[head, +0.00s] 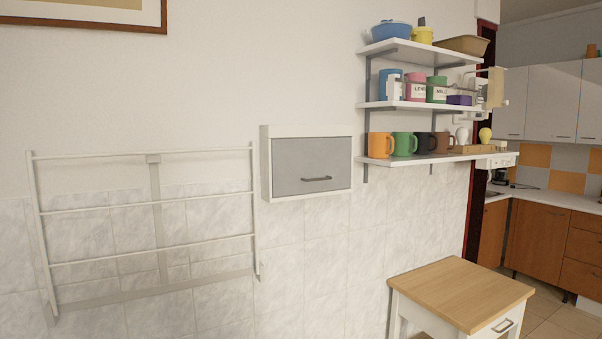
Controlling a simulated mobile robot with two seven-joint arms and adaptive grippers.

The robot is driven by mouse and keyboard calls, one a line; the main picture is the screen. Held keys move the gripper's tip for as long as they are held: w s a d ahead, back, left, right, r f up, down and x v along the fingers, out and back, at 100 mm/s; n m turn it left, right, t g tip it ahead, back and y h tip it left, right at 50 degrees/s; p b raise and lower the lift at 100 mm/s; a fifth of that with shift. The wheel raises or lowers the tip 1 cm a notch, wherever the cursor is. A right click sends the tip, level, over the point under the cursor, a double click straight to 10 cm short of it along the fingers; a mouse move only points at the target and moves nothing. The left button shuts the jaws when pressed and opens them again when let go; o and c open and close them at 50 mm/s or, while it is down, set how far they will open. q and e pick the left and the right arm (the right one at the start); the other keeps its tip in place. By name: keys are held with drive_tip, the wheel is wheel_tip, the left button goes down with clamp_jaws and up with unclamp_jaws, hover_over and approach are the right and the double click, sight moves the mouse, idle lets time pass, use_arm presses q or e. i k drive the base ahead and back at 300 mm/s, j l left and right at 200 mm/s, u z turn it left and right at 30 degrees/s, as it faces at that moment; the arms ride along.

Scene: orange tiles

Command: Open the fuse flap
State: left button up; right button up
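The fuse box (265,165) is a white wall-mounted frame in the middle of the head view. Its grey flap (300,160) is closed flush in the frame. A dark horizontal handle (316,179) sits on the lower part of the flap. Neither of my grippers shows in the head view.
A white wall rack (150,204) hangs left of the box. Wall shelves (425,105) with mugs and tins stick out to the right. A small wooden-topped table (460,290) stands below them at lower right. The wall directly below the box is clear.

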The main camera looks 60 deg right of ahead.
sight(300, 166)
drive_tip(key=z, duration=1.95)
